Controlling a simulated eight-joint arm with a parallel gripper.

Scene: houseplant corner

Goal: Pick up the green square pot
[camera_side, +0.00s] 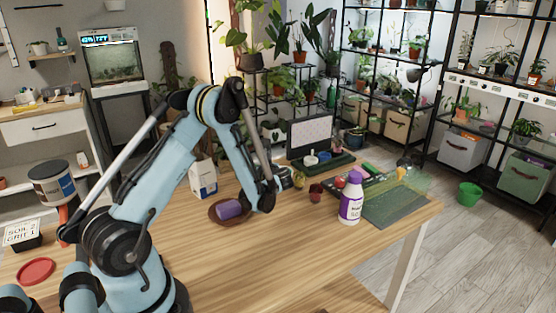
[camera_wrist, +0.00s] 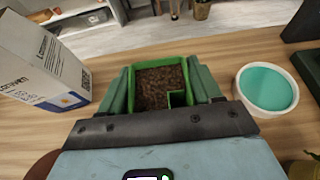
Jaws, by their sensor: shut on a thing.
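The green square pot (camera_wrist: 132,92) is filled with brown soil and sits in the middle of the wrist view. My gripper (camera_wrist: 163,88) has a dark green finger against its left side and another against its right side, shut on it. The pot stays upright, with its soil facing the camera. I cannot tell whether its base touches the table. In the side view my arm reaches down over the table, and the pot is not clearly visible behind it.
A white box (camera_wrist: 42,62) stands close on the left, and a white tub with teal contents (camera_wrist: 266,90) on the right. In the side view, a brown saucer (camera_side: 214,217) holds a purple thing. A purple-capped white bottle (camera_side: 350,205) stands farther right. The front table is clear.

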